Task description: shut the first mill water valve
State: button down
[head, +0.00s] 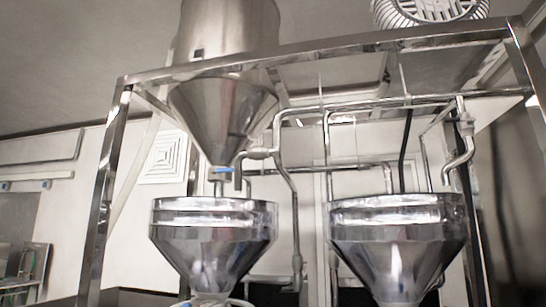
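A small valve with a blue handle (222,170) sits just below the tip of the large steel cone hopper (222,110), above the left mill hopper (214,235). The handle lies roughly level. Another small blue part (181,304) shows at the bottom edge, below the left mill hopper, mostly cut off. I cannot tell which of these blue parts is the first mill water valve, or whether either is open. My gripper is not in view.
A second mill hopper (398,240) stands at the right. Steel pipes (288,165) run between and above the hoppers. A steel frame (105,190) with thick posts surrounds the machine. A white wall with a vent (166,157) is behind it.

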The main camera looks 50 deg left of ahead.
aim_at(230, 134)
jog(key=u, duration=2.1)
